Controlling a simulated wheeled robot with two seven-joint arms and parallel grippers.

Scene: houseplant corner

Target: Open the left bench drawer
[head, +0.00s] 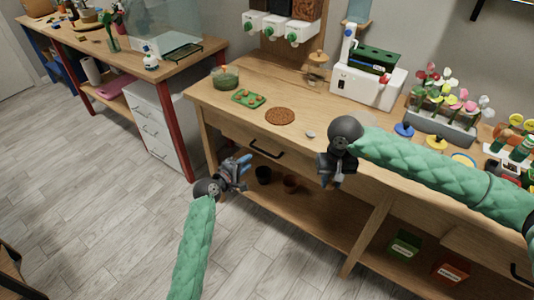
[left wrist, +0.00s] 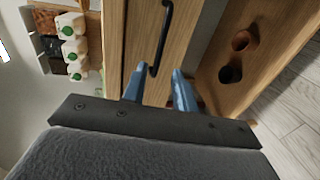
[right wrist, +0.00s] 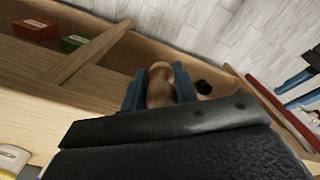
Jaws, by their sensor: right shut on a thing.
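The left bench drawer (head: 235,135) is a wooden front under the bench top, and it looks shut. Its black bar handle (head: 265,150) also shows in the left wrist view (left wrist: 153,68). My left gripper (head: 243,168) is open and empty, in front of and a little below the handle, not touching it. In the left wrist view its blue fingers (left wrist: 158,90) point at the drawer front with the handle between and beyond them. My right gripper (head: 337,180) is at the bench's front edge, shut on a tan-brown rounded object (right wrist: 160,88), mostly hidden in the head view.
Small pots (head: 291,184) stand on the lower shelf. Green (head: 404,245) and red (head: 450,268) boxes are further right. The floor in front is clear.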

